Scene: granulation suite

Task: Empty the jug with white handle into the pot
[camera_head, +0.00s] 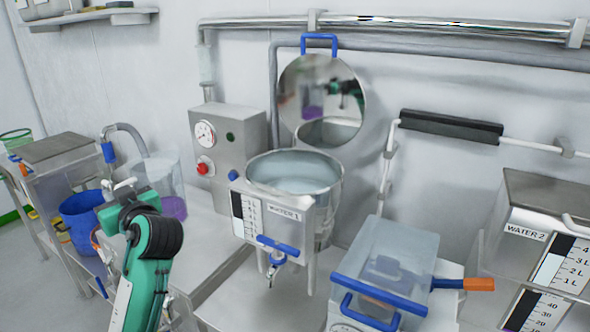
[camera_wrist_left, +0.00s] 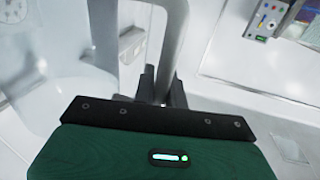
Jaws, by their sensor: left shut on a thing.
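The clear jug (camera_head: 165,172) with purple contents at its bottom is at the left in the head view. My left gripper (camera_head: 124,190) is shut on the handle. The wrist view shows the handle (camera_wrist_left: 168,45) running down between the dark fingers, with the clear jug wall (camera_wrist_left: 50,75) to the left. The jug looks about upright. A round open steel pot (camera_head: 325,206) with pale liquid inside stands to the right of the jug, apart from it. My right gripper is not in view.
A steel box labelled WATER 1 (camera_head: 283,232) with a blue tap is at the pot's front. A round mirror-like lid (camera_head: 322,95) stands behind the pot. A control box (camera_head: 229,140) is between jug and pot. A clear bin (camera_head: 392,262) and WATER 2 tank (camera_head: 545,215) are at right.

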